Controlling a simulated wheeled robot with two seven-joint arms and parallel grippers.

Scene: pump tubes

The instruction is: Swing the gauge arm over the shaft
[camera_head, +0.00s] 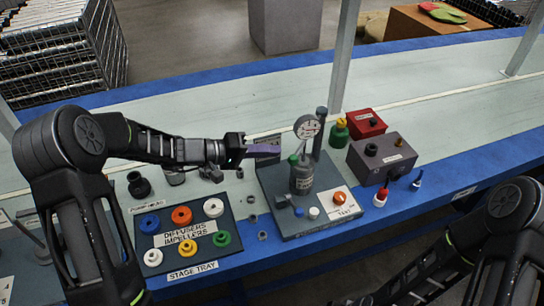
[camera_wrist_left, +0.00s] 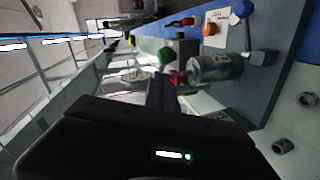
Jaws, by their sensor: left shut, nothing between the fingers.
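The gauge (camera_head: 307,126) is a round white dial beside the top of a dark upright post (camera_head: 320,125) on a grey test stand (camera_head: 270,185). A grey metal cylinder (camera_head: 303,178) stands below the dial, with a green knob at its upper left; it also shows in the left wrist view (camera_wrist_left: 215,69). I cannot make out a separate shaft tip or whether the dial is directly over it. My left gripper (camera_head: 278,149) is shut and empty, its purple fingers just left of the dial and apparently apart from it. My right gripper is out of view.
A stage tray (camera_head: 190,262) with coloured rings lies left of the stand. A grey box (camera_head: 382,157), a red box (camera_head: 367,122) and a green bottle (camera_head: 339,132) stand to its right. A pale frame post (camera_head: 345,60) rises behind. The bench behind is mostly clear.

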